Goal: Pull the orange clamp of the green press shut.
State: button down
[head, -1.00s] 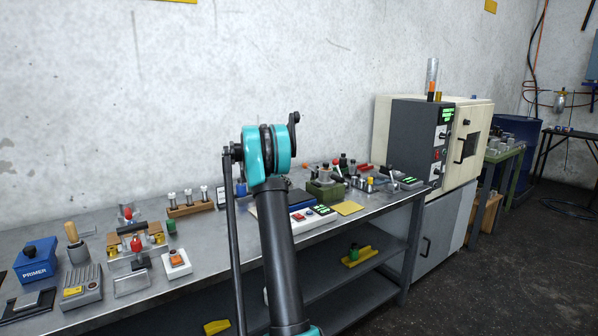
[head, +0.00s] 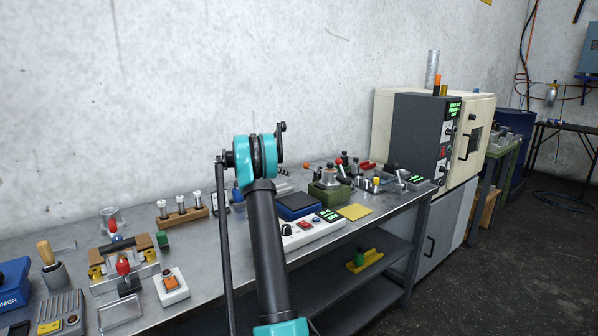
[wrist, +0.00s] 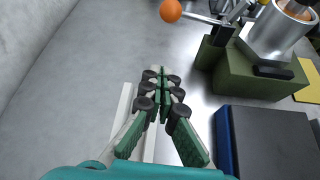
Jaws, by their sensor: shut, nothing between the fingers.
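The green press (head: 328,192) stands on the bench right of my arm in the head view, a green block with a silver cylinder on top. Its orange clamp knob (head: 306,165) sticks out to the left, at the end of a thin lever. In the wrist view the orange knob (wrist: 171,11) is at the top edge, with its silver rod running right to the press (wrist: 250,75). My gripper (wrist: 160,75) is shut and empty over the bench, below the knob in the picture and apart from it. My gripper is not visible in the head view.
A blue box with a dark top (head: 297,205) sits left of the press and near my gripper in the wrist view (wrist: 265,140). A white control box (head: 312,232) and a yellow pad (head: 355,212) lie in front. Bare bench (wrist: 80,70) shows left of my gripper.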

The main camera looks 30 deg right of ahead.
jog(key=x, duration=0.9)
jog(key=shift+d, duration=0.1)
jog(key=shift+s+d+r, duration=0.1)
jog(key=shift+d+r, duration=0.2)
jog(key=shift+r, duration=0.3)
jog(key=shift+d+r, duration=0.25)
jog(key=shift+r, duration=0.3)
jog(key=shift+s+d+r, duration=0.1)
jog(key=shift+d+r, duration=0.1)
jog(key=shift+r, duration=0.35)
jog(key=shift+r+m+t, duration=0.3)
jog(key=shift+r+t, duration=0.1)
jog(key=shift+r, duration=0.05)
jog(key=s+r+m+t+h, duration=0.1)
jog(key=s+r+m+t, duration=0.4)
jog(key=r, duration=0.3)
jog(key=shift+s+d+m+t, duration=0.25)
jog(key=shift+m+t, duration=0.15)
jog(key=shift+m, duration=0.4)
jog(key=shift+s+r, duration=0.1)
